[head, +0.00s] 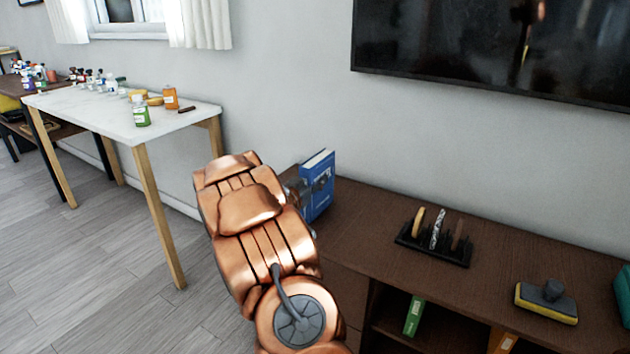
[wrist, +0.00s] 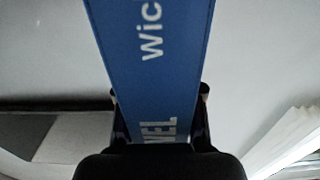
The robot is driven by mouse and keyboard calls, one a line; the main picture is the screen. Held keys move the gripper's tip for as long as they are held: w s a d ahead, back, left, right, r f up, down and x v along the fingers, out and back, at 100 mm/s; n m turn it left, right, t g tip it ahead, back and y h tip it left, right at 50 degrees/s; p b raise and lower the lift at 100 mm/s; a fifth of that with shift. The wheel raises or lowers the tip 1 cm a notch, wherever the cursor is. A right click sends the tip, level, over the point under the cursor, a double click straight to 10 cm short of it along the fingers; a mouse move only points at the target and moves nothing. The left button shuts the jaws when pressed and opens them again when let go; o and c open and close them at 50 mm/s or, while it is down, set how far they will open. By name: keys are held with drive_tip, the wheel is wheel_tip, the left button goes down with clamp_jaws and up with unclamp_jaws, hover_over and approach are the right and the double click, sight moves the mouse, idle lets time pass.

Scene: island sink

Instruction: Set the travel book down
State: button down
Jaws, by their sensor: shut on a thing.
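The travel book (head: 318,183) is blue with white lettering and stands upright at the left end of the brown cabinet (head: 380,215). My gripper (head: 306,188) is shut on the book from its left side, with my copper arm hiding much of the gripper and the book's lower left. In the wrist view, the blue book (wrist: 155,60) fills the middle, with white letters on it, between the dark fingers of my gripper (wrist: 160,120). I cannot tell whether the book's bottom edge touches the cabinet top.
A black rack (head: 434,246) with several upright items and a yellow-and-grey sponge (head: 546,301) sit on the cabinet. A green book (head: 413,316) stands on the shelf below. A white table (head: 110,115) with bottles is at left. A dark screen (head: 490,50) hangs above.

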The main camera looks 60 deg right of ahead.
drive_tip(key=c, duration=0.7)
unclamp_jaws()
drive_tip(key=shift+r, duration=0.1)
drive_tip(key=shift+s+a+p, duration=0.15)
drive_tip(key=shift+a+p, duration=0.25)
drive_tip(key=shift+a, duration=2.6)
drive_tip(key=shift+s+a+p, duration=0.1)
drive_tip(key=shift+a+p, duration=0.25)
drive_tip(key=shift+a, duration=2.65)
